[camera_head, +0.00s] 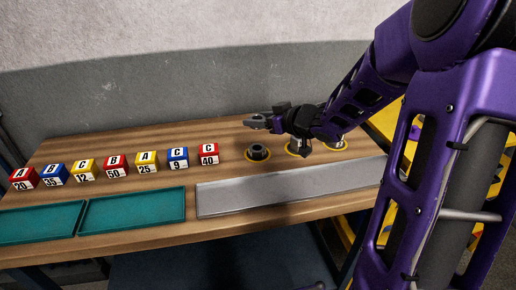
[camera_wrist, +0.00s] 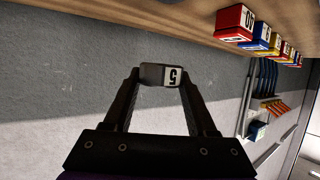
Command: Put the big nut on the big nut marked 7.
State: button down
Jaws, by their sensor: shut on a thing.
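My gripper (camera_head: 262,121) is shut on a grey nut (camera_wrist: 160,75) with a white label that reads 5. The gripper holds it in the air above the back of the wooden table; both fingers (camera_wrist: 160,90) press its sides in the wrist view. A dark nut (camera_head: 258,151) sits upright on the table on a yellow ring, below and apart from the held nut. Two more pieces, one grey (camera_head: 300,148) and one metallic (camera_head: 336,141), stand on yellow rings to its right, partly hidden by my arm. I cannot read a 7 on any of them.
A row of red, blue and yellow labelled blocks (camera_head: 116,165) stands left of the rings. A grey metal tray (camera_head: 285,188) and two green trays (camera_head: 131,210) lie along the front. A grey wall (camera_head: 150,98) rises behind the table (camera_head: 228,143).

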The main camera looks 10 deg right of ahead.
aim_at(260, 149)
notch_tip(260, 149, down, 7)
jog(key=b, duration=0.2)
jog(key=shift+f+b, duration=0.15)
jog(key=shift+b, duration=0.15)
jog(key=shift+f, duration=0.2)
jog(key=shift+c, duration=1)
grip_release()
jog(key=shift+r, duration=0.1)
jog(key=shift+s+d+r, duration=0.1)
jog(key=shift+s+r, duration=0.05)
jog(key=shift+r, duration=0.05)
jog(key=p+v, duration=0.3)
jog(key=v, duration=0.8)
jog(key=shift+s+d+r+p, duration=0.1)
jog(key=shift+s+p, duration=0.2)
jog(key=shift+p, duration=0.05)
